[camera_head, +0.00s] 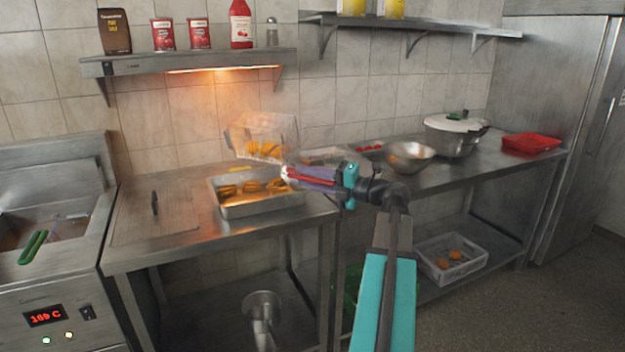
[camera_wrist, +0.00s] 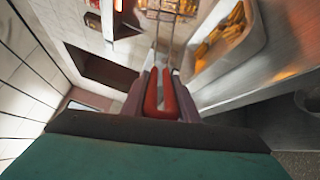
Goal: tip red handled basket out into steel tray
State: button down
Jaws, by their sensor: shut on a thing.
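My gripper (camera_head: 335,180) is shut on the red handle (camera_head: 308,179) of the wire basket (camera_head: 264,136). The red handle (camera_wrist: 160,96) also shows between the jaws in the wrist view. The basket is held in the air above the back of the steel tray (camera_head: 258,210), and it looks tilted. Orange-brown food pieces (camera_head: 264,150) show in the basket. More such pieces (camera_head: 252,187) lie in the tray, which stands on the steel counter. The tray (camera_wrist: 262,40) is at the upper right in the wrist view. My gripper hides part of the handle.
The fryer (camera_head: 50,230) with a green-handled basket (camera_head: 33,247) stands at the left. A shelf (camera_head: 190,62) with bottles and cans hangs above the counter. A metal bowl (camera_head: 409,157), a pot (camera_head: 455,137) and a red tray (camera_head: 531,143) stand on the right counter.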

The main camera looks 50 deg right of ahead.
notch_tip(320, 180, down, 7)
jog(key=n+b, duration=0.6)
jog(key=b, duration=0.5)
jog(key=shift+b, duration=0.3)
jog(key=shift+n, duration=0.3)
jog(key=shift+r, duration=0.1)
dwell(0.5)
